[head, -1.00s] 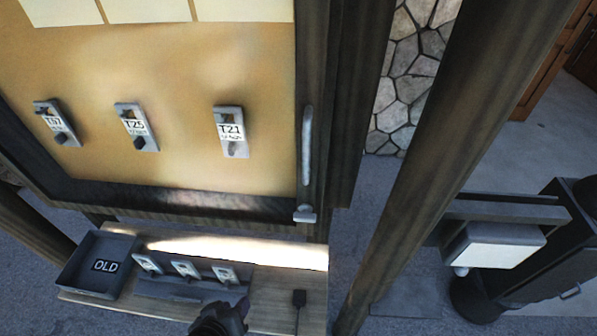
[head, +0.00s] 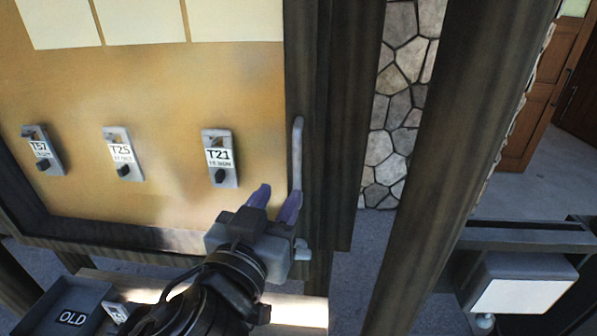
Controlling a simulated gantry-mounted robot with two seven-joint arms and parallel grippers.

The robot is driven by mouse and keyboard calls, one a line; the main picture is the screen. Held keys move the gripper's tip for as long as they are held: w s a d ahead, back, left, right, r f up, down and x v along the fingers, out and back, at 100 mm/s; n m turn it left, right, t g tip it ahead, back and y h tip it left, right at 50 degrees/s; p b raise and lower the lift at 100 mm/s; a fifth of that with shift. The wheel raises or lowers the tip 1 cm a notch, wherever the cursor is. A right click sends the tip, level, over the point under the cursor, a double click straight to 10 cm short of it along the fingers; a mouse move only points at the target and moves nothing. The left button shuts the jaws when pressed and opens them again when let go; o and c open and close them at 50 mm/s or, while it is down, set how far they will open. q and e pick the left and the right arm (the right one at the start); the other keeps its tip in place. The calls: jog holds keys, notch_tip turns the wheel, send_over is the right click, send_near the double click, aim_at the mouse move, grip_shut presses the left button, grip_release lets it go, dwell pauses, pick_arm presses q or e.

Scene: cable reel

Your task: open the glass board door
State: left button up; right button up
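The glass board door shows its dark frame (head: 305,60) around a tan board (head: 150,90) in the head view; it looks shut. A grey vertical handle (head: 297,150) is on the right side of the frame. My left gripper (head: 274,202) is raised in front of the lower right of the board. Its two purple-tipped fingers are apart and point up, the right finger close beside the lower part of the handle. I cannot tell whether it touches. Nothing shows between the fingers. My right gripper is not in view.
Tags T57 (head: 43,150), T25 (head: 123,154) and T21 (head: 220,158) hang on the board. Below is a shelf with an OLD tray (head: 72,318), partly hidden by my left arm. A dark post (head: 440,130) stands right of the door.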

aim_at(296, 168)
pick_arm(q)
jog(key=x, duration=1)
jog(key=shift+w+p, duration=0.1)
jog(key=shift+p, duration=0.2)
grip_shut()
